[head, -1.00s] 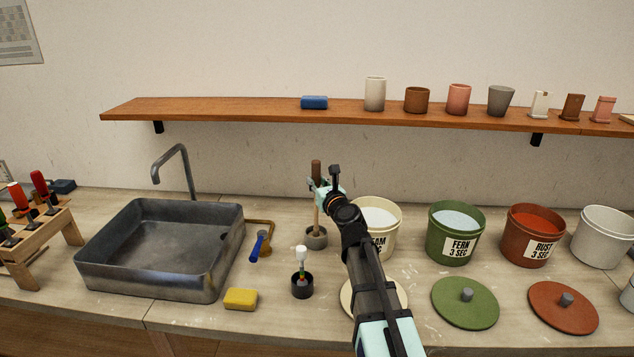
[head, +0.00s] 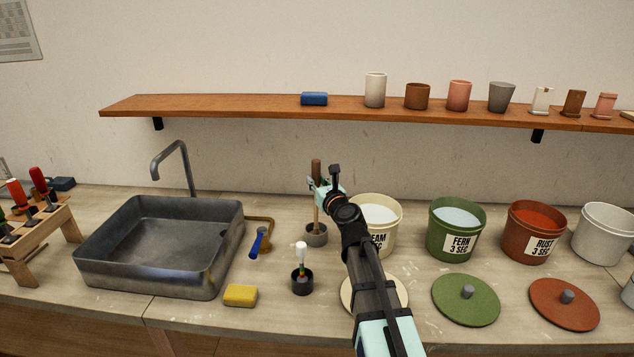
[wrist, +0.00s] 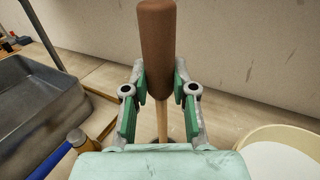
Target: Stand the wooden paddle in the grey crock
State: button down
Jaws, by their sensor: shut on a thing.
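In the wrist view the green finger pads of my gripper (wrist: 158,95) are on both sides of the paddle.
A blue-handled tool (head: 259,243) and a black pot with a white-topped tool (head: 302,284) are nearby on the left and front. The sink (head: 160,247) is further left. A shelf (head: 230,108) runs above.

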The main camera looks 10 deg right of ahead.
jog(key=shift+f, duration=0.35)
jog(key=c, duration=0.9)
grip_release()
jog(key=shift+o, duration=0.2)
